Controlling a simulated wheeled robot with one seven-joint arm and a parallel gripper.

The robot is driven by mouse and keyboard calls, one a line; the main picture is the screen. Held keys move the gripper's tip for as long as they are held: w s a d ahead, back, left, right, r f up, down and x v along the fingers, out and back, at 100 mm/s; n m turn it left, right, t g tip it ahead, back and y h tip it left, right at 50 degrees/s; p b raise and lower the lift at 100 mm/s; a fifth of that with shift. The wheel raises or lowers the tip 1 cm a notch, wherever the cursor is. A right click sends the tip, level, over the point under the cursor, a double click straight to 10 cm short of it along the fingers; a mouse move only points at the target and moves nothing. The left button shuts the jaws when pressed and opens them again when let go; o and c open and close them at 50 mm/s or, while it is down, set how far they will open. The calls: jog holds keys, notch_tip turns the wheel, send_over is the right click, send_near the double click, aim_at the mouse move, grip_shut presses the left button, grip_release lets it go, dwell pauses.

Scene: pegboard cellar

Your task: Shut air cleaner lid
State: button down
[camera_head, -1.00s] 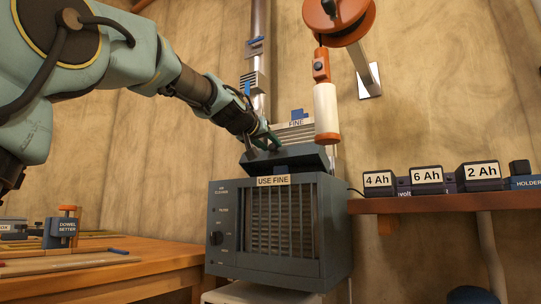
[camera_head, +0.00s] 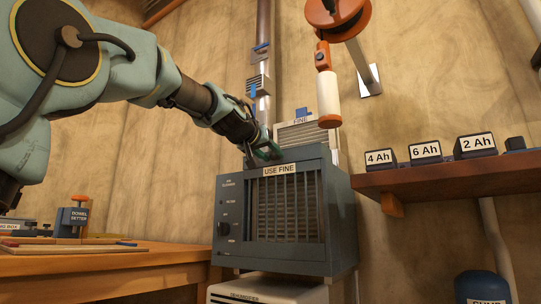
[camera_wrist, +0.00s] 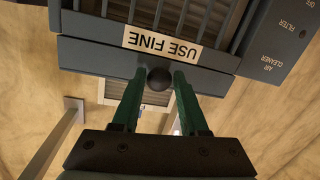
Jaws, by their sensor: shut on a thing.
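The air cleaner (camera_head: 228,205) is a dark grey-blue box with a barred front grille and a "USE FINE" label (camera_head: 281,170). Its lid (camera_head: 305,153) lies low over the box top; I cannot tell if it is fully flush. My gripper (camera_head: 268,152) is at the lid from the upper left. In the wrist view, which is upside down, its green fingers (camera_wrist: 159,85) are shut on a dark round knob (camera_wrist: 159,78) at the lid edge (camera_wrist: 95,58). The label (camera_wrist: 160,42) shows just beyond the knob.
A filter marked "FINE" (camera_head: 302,133) stands behind the cleaner. A shelf (camera_head: 430,178) with battery packs is at the right, a wooden bench (camera_head: 100,262) at the left.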

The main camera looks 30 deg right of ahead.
jog(key=shift+w+f, duration=0.25)
jog(key=shift+f, duration=0.55)
jog(key=c, duration=0.7)
grip_release()
jog(key=shift+w, duration=0.1)
jog(key=shift+c, duration=0.2)
jog(key=o, duration=0.3)
jog(key=shift+r, duration=0.3)
jog(key=shift+s, duration=0.2)
jog(key=shift+s+a+r, duration=0.1)
jog(key=shift+s+a, duration=0.05)
jog(key=shift+a, duration=0.05)
jog(key=v, duration=1)
jog(key=shift+p, duration=0.35)
